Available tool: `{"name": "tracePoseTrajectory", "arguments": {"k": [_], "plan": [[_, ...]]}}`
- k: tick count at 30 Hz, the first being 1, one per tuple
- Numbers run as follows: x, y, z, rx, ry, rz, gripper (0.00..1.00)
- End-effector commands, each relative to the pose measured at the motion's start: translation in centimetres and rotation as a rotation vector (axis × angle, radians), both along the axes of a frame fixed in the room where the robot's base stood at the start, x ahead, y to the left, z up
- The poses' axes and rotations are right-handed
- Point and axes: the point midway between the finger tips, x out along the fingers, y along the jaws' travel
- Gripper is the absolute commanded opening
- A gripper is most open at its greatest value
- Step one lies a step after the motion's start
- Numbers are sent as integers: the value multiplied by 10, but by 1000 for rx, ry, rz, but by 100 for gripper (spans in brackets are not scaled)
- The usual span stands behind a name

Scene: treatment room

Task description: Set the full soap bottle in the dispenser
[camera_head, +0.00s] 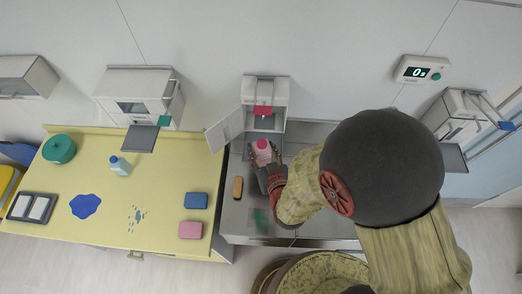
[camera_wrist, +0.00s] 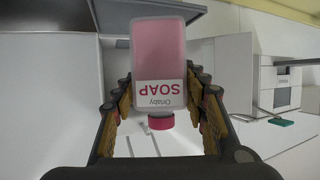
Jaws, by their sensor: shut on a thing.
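The soap bottle (camera_head: 262,151) holds pink liquid and has a pink cap and a white SOAP label; in the wrist view the bottle (camera_wrist: 159,62) appears cap-down. My gripper (camera_head: 266,166) is shut on it, with the fingers (camera_wrist: 158,105) on both sides. I hold it over the grey counter, just in front of the middle wall dispenser (camera_head: 280,90). The bottle and dispenser are apart or nearly so; the exact gap is unclear.
Another dispenser (camera_head: 140,82) hangs left and one (camera_head: 456,105) right. An orange-brown block (camera_head: 238,187) lies on the grey counter (camera_head: 232,215). My arm covers the counter's right part.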

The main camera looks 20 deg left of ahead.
Motion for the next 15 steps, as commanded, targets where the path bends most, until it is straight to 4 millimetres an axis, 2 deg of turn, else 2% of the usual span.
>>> {"name": "tracePoseTrajectory", "arguments": {"k": [15], "plan": [[37, 9, 0, 1, -2, -1, 4]]}}
